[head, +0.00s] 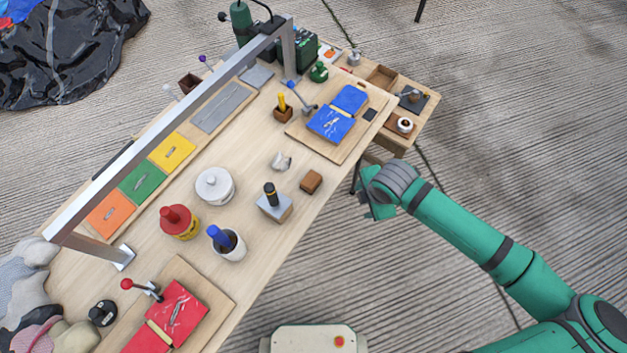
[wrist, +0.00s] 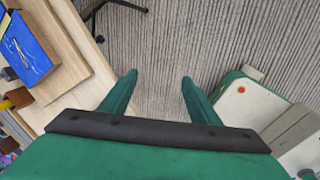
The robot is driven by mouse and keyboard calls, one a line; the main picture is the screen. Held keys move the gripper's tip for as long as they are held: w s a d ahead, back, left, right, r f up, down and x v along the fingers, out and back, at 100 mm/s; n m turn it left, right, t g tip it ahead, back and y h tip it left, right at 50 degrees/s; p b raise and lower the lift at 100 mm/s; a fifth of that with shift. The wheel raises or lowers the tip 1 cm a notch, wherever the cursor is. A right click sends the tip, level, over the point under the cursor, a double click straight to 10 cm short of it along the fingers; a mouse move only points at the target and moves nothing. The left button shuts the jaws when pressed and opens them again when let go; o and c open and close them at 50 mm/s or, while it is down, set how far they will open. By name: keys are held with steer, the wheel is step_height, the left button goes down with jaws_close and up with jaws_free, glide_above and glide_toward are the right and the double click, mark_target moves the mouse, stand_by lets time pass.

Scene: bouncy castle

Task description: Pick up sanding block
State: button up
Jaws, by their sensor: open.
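A small brown block (head: 311,181), which looks like the sanding block, lies on the wooden workbench (head: 262,262) near its right edge. A grey block (head: 273,208) with a dark, yellow-banded piece on top stands to its lower left. My gripper (head: 369,206) is beyond the bench's right edge, to the right of the brown block and apart from it. In the wrist view my gripper (wrist: 158,82) is open, with only the ribbed floor between its fingers. I cannot make out the brown block in the wrist view.
Blue pads on a board (head: 333,124) lie farther up the bench. A white pot with a blue-handled tool (head: 229,244), a red-topped yellow container (head: 179,222) and a white round tub (head: 214,186) stand left. A metal frame (head: 160,130) spans the bench's far side.

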steer(key=w+a+r+n, duration=0.1)
steer(key=a+r, duration=0.1)
steer(key=w+a+r+n+g, duration=0.1)
steer(key=w+a, duration=0.1)
steer(key=a, duration=0.1)
steer(key=w+a+r+n, duration=0.2)
steer(key=a, duration=0.1)
steer(key=shift+w+a+r, duration=0.1)
steer(key=shift+w+r, duration=0.05)
steer(key=shift+r, duration=0.15)
steer(key=w+a+r+n+g, duration=0.1)
steer(key=a+r+n+g, duration=0.1)
steer(key=a+r+n, duration=0.45)
steer(key=m, duration=0.3)
glide_above(311, 179)
steer(key=shift+h, duration=0.3)
steer(key=f, duration=0.6)
steer(key=shift+s+a+f, duration=0.25)
steer(key=shift+f, duration=0.1)
steer(key=shift+w+d+f, duration=0.1)
steer(key=shift+d+f, duration=0.05)
steer(key=shift+f, duration=1.2)
steer(key=shift+w+d+f, duration=0.1)
steer(key=shift+d+f, duration=0.05)
steer(key=shift+f, duration=1.15)
steer(key=c, duration=1.2)
steer(key=shift+r, duration=0.1)
